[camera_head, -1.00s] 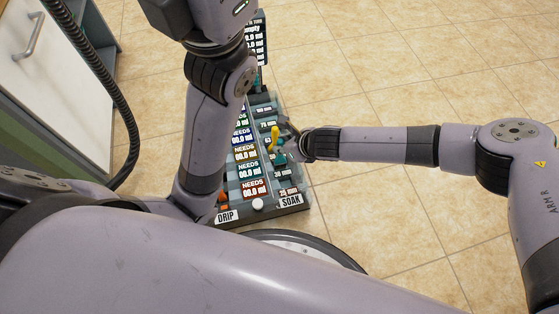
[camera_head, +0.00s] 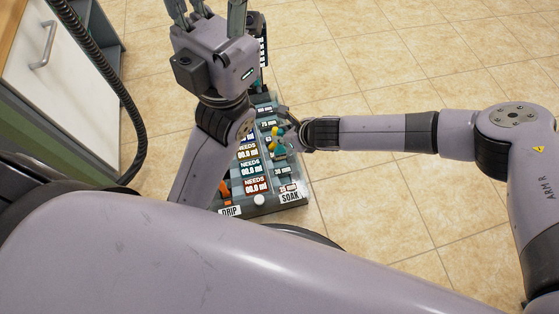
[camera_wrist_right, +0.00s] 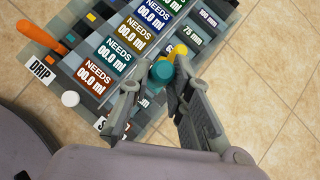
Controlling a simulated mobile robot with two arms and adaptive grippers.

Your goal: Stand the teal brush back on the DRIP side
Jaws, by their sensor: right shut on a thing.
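The teal brush (camera_head: 280,151) is over the SOAK column of the rack; its round teal end (camera_wrist_right: 162,72) shows in the right wrist view. My right gripper (camera_head: 278,143) is shut on it, with a finger on either side in the wrist view (camera_wrist_right: 156,78). I cannot tell whether its lower end sits in a slot. A yellow handle (camera_head: 274,134) stands right beside it, partly behind a finger. The DRIP sign (camera_head: 230,211) marks the rack's left column, largely hidden by my left arm. My left gripper (camera_head: 208,8) is empty, fingers apart, at the top edge.
An orange handle (camera_wrist_right: 40,36) rises near the DRIP sign, also in the head view (camera_head: 224,188). The SOAK sign (camera_head: 290,196) and a white knob (camera_head: 259,200) are at the front. A cabinet (camera_head: 62,85) stands left. The tiled floor to the right is clear.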

